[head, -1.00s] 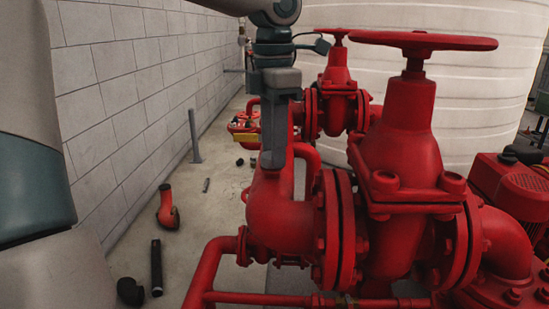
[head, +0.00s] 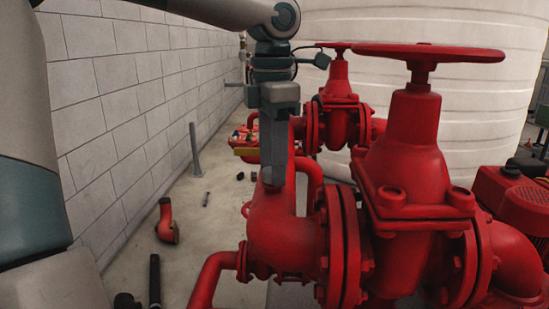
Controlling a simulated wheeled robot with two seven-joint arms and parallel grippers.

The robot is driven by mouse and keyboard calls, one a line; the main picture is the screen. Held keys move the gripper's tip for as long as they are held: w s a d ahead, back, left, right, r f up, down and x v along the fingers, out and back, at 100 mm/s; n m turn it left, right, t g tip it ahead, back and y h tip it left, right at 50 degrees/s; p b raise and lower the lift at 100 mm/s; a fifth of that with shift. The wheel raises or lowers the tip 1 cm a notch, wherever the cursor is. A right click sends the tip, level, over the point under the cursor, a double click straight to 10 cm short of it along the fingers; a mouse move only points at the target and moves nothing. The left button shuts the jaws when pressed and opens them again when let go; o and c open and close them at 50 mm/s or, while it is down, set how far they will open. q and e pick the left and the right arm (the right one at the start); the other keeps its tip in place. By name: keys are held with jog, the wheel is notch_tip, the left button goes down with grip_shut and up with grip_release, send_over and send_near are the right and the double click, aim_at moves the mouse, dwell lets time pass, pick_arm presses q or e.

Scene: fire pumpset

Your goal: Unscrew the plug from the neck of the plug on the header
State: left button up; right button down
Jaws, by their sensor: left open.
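The red header pipe (head: 283,232) stands in the middle of the head view, bolted by flanges to a large red valve (head: 408,150). My left gripper (head: 274,178) points straight down at the top of the header's left elbow. I see its fingers nearly edge-on, one largely behind the other, and it is open. Its tips overlap the top of the elbow in the picture; I cannot tell whether they touch it. No plug or neck can be made out; the gripper may cover them. My right gripper is out of view.
A red handwheel (head: 430,51) tops the large valve, and a smaller red valve (head: 340,105) stands behind. A block wall (head: 130,100) is at the left. An orange elbow fitting (head: 167,222) and a dark pipe piece (head: 155,280) lie on the floor.

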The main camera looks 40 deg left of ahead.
pick_arm(q)
jog(key=shift+r+m+p, duration=0.2)
jog(key=shift+m+p, duration=1.5)
jog(key=shift+p, duration=0.4)
jog(key=shift+f+m, duration=0.2)
jog(key=shift+m, duration=0.1)
jog(key=shift+p, duration=0.35)
jog(key=shift+r+m+p, duration=0.2)
jog(key=shift+m+p, duration=0.5)
jog(key=shift+p, duration=0.25)
jog(key=m+p, duration=0.2)
jog(key=shift+p, duration=0.35)
jog(key=shift+m, duration=0.4)
jog(key=shift+f, duration=0.2)
